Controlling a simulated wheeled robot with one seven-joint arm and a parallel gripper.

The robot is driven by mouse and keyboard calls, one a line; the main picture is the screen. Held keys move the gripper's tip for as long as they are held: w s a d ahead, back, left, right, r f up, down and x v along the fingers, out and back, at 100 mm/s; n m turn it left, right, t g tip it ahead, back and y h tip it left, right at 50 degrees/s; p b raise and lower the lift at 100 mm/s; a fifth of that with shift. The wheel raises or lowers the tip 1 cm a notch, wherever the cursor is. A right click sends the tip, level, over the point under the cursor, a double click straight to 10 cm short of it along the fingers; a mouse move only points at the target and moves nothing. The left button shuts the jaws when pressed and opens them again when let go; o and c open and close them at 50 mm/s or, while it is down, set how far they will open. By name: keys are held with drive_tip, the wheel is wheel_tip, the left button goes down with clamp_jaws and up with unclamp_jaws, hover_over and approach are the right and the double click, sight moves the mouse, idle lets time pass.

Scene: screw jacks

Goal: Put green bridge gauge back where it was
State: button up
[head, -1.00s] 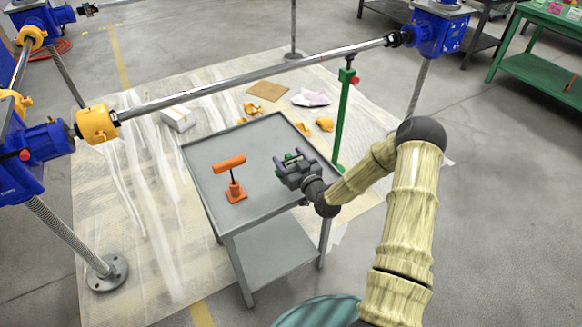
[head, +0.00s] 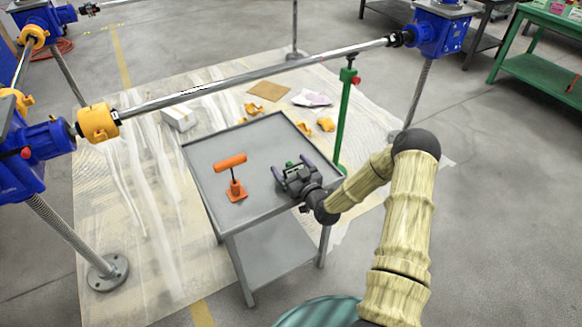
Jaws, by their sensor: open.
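My gripper (head: 292,167), dark grey with purplish fingers, is over the right part of the grey cart's top tray (head: 250,137). It is open. A small green piece (head: 289,165) shows between the fingers at their far side; it looks like part of the green bridge gauge. The rest of it is hidden behind my gripper, and I cannot tell if the fingers touch it.
A tall green stand (head: 345,115) with a red knob is just beyond the tray's right edge. A long metal shaft (head: 250,76) spans above and behind the cart between blue gearboxes (head: 435,35). Yellow parts (head: 325,124) lie on the floor sheet. The tray's front left is clear.

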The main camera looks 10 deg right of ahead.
drive_tip(key=shift+r, duration=0.2)
drive_tip(key=v, duration=1.2)
drive_tip(key=shift+b, duration=0.3)
drive_tip(key=shift+a, duration=0.1)
